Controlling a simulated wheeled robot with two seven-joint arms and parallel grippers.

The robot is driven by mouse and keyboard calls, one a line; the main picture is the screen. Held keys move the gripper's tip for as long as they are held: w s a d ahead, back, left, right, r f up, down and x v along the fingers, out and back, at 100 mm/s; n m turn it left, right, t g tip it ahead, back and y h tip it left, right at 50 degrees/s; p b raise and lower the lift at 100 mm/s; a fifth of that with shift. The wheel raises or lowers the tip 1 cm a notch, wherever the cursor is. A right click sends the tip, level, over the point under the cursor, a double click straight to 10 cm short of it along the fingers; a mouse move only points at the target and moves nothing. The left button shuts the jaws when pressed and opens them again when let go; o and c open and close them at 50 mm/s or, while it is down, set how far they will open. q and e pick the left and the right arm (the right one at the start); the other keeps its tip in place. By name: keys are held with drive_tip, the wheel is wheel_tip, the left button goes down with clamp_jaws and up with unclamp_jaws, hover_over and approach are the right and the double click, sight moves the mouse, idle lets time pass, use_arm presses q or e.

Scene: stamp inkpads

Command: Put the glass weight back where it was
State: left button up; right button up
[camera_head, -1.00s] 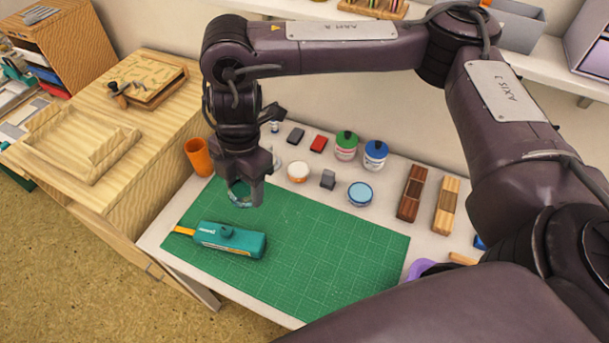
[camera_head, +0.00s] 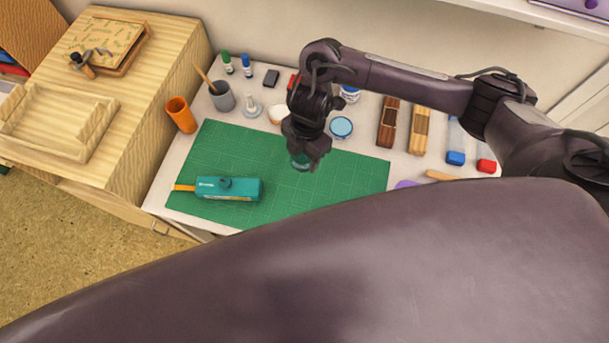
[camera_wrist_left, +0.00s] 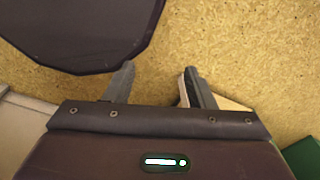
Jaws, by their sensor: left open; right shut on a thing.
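The glass weight (camera_head: 299,163) is a small clear, greenish round piece. It is held in my right gripper (camera_head: 304,157), which is shut on it over the upper right part of the green cutting mat (camera_head: 345,190). The gripper and wrist hide part of it, and I cannot tell whether it touches the mat. My left gripper (camera_wrist_left: 157,82) is open and empty in the left wrist view, with the floor behind its fingers; it is not seen in the head view.
A teal tool (camera_head: 240,189) lies on the mat's left. Behind the mat stand an orange cup (camera_head: 181,115), a grey cup (camera_head: 222,98), a white-lidded jar (camera_head: 277,114), a blue-lidded tin (camera_head: 341,127) and wooden trays (camera_head: 419,131). The mat's middle is mostly bare.

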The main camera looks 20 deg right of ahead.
drive_tip(key=b, duration=0.3)
hover_over(302, 182)
wheel_tip(302, 182, down, 8)
drive_tip(key=shift+d+f, duration=0.15)
drive_tip(key=shift+f, duration=0.05)
drive_tip(key=shift+w+f, duration=0.1)
drive_tip(key=shift+f, duration=0.35)
wheel_tip(302, 182, down, 4)
drive_tip(key=shift+r, duration=0.25)
use_arm(q)
drive_tip(key=f, duration=0.2)
drive_tip(key=w+f, duration=0.1)
drive_tip(key=f, duration=0.1)
drive_tip(key=shift+w+d+f, duration=0.1)
drive_tip(key=shift+w, duration=0.05)
use_arm(e)
drive_tip(key=shift+f, duration=0.2)
drive_tip(key=shift+f+b, duration=0.15)
drive_tip(key=shift+b, duration=0.15)
drive_tip(key=o, duration=1.2)
drive_tip(key=shift+c, duration=0.2)
use_arm(q)
drive_tip(key=shift+f, duration=0.1)
